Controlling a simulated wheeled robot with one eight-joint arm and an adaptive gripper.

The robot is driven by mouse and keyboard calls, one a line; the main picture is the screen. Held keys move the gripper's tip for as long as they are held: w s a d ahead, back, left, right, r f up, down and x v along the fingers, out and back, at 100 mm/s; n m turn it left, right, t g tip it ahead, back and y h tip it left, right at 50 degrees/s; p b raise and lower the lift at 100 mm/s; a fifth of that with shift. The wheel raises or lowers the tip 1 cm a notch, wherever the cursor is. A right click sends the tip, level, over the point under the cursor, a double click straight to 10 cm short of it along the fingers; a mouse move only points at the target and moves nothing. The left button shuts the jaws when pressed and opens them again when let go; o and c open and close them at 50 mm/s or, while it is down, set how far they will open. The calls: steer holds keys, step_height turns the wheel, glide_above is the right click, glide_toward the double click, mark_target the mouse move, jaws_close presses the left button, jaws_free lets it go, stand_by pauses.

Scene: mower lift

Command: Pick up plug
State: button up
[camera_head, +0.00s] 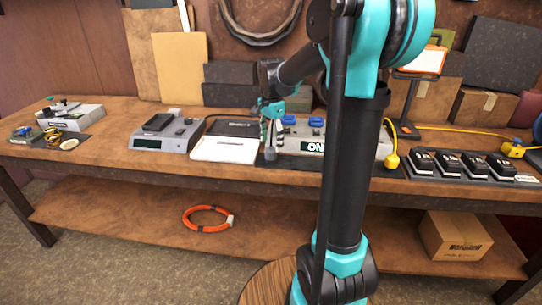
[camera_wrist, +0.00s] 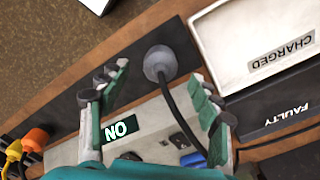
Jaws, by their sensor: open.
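A grey round plug (camera_wrist: 160,63) with a black cable shows in the wrist view, on a dark mat beyond and between my fingertips. It appears as a small grey shape (camera_head: 270,154) at the bench's front in the head view. My gripper (camera_wrist: 160,92) is open, with one teal finger on each side of the plug's cable and nothing held. In the head view my gripper (camera_head: 270,132) is low over the front left of the grey power unit (camera_head: 368,151), which has a lit ON display (camera_head: 312,147). Contact between fingers and plug cannot be told.
A white tray marked CHARGED (camera_wrist: 262,40) and a black FAULTY tray (camera_wrist: 275,108) lie beside the unit. Several black batteries (camera_head: 447,164) stand further right. An orange cable ring (camera_head: 207,218) lies on the lower shelf.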

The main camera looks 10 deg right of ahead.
mark_target(271, 149)
steer(key=shift+f, duration=2.4)
steer(key=shift+c, duration=0.4)
steer(key=c, duration=1.2)
